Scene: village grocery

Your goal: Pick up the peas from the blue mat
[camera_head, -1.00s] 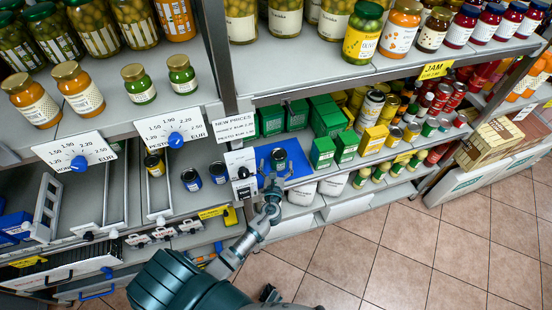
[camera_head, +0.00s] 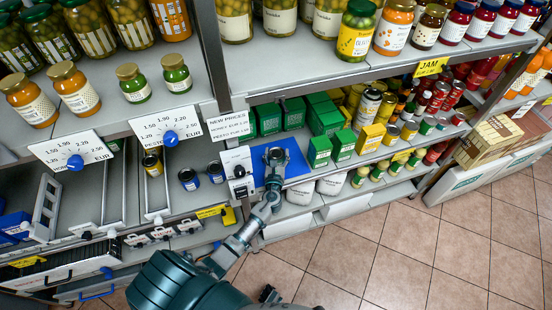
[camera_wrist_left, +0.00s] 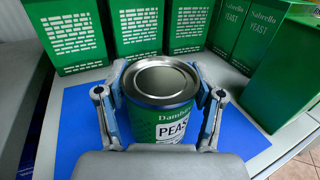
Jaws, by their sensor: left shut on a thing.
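The peas are a green can with a silver lid (camera_wrist_left: 160,82) and a label reading PEAS in the left wrist view. The can stands upright on or just over the blue mat (camera_wrist_left: 82,125); I cannot tell if it touches. My left gripper (camera_wrist_left: 160,100) is shut on the can, one finger on each side. In the head view the left gripper (camera_head: 275,168) is over the blue mat (camera_head: 297,168), and it largely covers the can (camera_head: 276,155). My right gripper is not in view.
Green yeast boxes (camera_wrist_left: 70,35) stand close behind the can, and more (camera_wrist_left: 280,65) stand to its right. In the head view a white device with a black knob (camera_head: 239,171) is left of the mat. A shelf with jars (camera_head: 355,30) overhangs above.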

